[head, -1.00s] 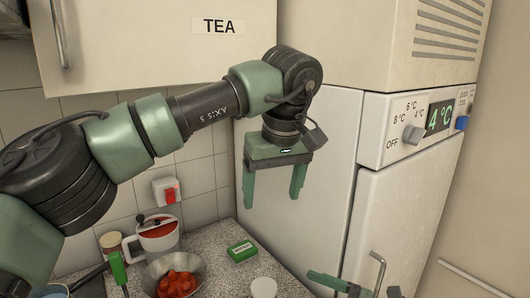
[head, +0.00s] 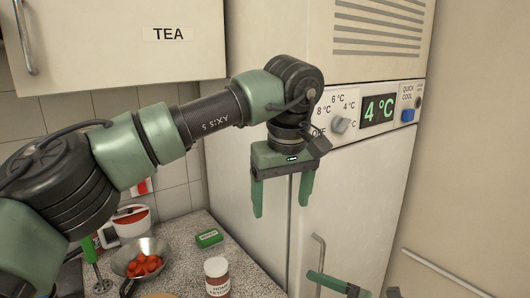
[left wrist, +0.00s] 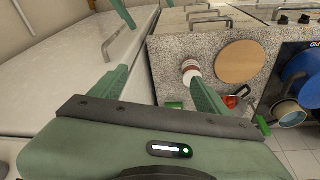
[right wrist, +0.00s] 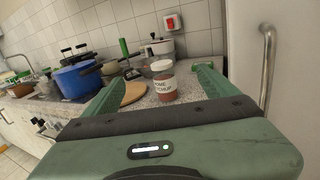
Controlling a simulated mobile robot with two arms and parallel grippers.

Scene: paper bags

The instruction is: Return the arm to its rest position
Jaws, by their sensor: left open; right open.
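My left arm reaches across the head view from the left. Its gripper (head: 283,205) hangs pointing down, open and empty, in front of the white fridge (head: 255,150) and above the counter's level. In the left wrist view, the left gripper's open fingers (left wrist: 155,78) have nothing between them. My right gripper (head: 345,288) shows only partly at the bottom of the head view. In the right wrist view its fingers (right wrist: 158,82) are spread, with a ketchup jar (right wrist: 162,85) visible beyond, apart from them.
A TEA cupboard (head: 120,50) hangs above. The fridge handle (head: 318,262) stands close to my right gripper. A blue pot (right wrist: 78,80) shows in the right wrist view.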

